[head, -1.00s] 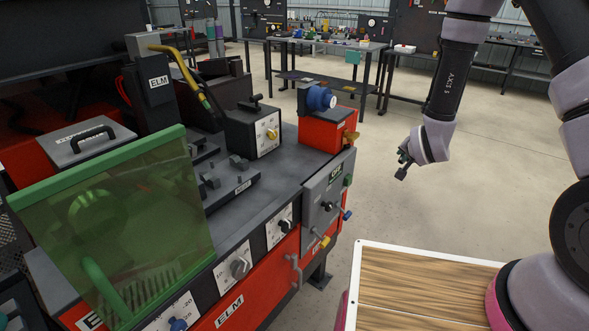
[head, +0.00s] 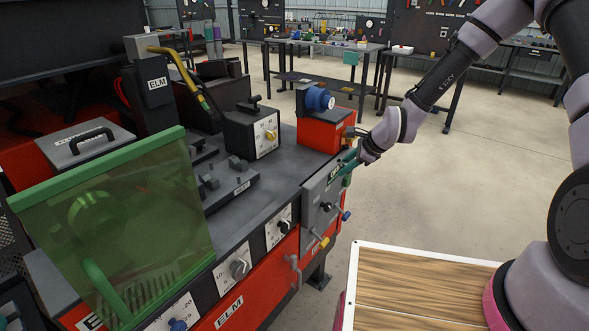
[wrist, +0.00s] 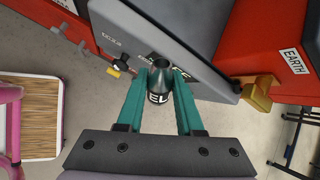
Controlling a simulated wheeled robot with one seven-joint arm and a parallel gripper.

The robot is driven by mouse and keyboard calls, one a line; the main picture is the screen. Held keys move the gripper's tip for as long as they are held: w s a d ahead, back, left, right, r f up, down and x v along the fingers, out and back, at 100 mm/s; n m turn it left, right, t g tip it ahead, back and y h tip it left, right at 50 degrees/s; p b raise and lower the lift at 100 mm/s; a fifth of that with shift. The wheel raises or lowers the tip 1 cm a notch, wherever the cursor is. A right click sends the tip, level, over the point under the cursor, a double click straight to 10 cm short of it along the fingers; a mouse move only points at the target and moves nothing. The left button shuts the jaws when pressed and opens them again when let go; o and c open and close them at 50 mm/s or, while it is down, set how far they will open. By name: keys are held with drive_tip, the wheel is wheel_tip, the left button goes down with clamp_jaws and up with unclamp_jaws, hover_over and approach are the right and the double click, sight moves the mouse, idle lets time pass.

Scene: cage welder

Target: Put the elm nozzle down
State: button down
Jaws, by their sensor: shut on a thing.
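The elm nozzle (wrist: 159,84) is a dark grey cone with a round open top and white letters "EL" in the wrist view. My gripper (wrist: 161,76) has its two green fingers shut on it, one on each side. In the head view my gripper (head: 348,163) is beside the right end of the welder bench, by the grey control panel (head: 325,200). The nozzle cannot be made out there. Whether it touches the panel is unclear.
A red box with a blue round part (head: 319,98) stands on the bench corner close to my gripper. A yellow clamp (wrist: 258,95) sticks out by the "EARTH" label. A wood-topped, white-rimmed table (head: 420,252) is in front. Open floor lies right.

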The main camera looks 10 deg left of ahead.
drive_tip(key=s+a+r+m+y, duration=0.1)
drive_tip(key=a, duration=0.2)
drive_tip(key=s+a+r+m+t+y, duration=0.1)
drive_tip(key=a+m+y, duration=0.1)
drive_tip(key=a, duration=0.2)
drive_tip(key=s+a+r+m+y, duration=0.1)
drive_tip(key=a+m, duration=0.1)
drive_tip(key=a, duration=0.2)
drive_tip(key=shift+s+t+y, duration=0.3)
drive_tip(key=shift+t+y, duration=0.1)
wheel_tip(320, 180, up, 6)
drive_tip(key=m+t+y, duration=0.1)
drive_tip(key=m+t, duration=0.1)
hover_over(286, 176)
wheel_tip(286, 176, down, 10)
drive_tip(key=shift+w+r, duration=0.1)
drive_tip(key=c, duration=0.5)
unclamp_jaws()
drive_tip(key=shift+c, duration=0.2)
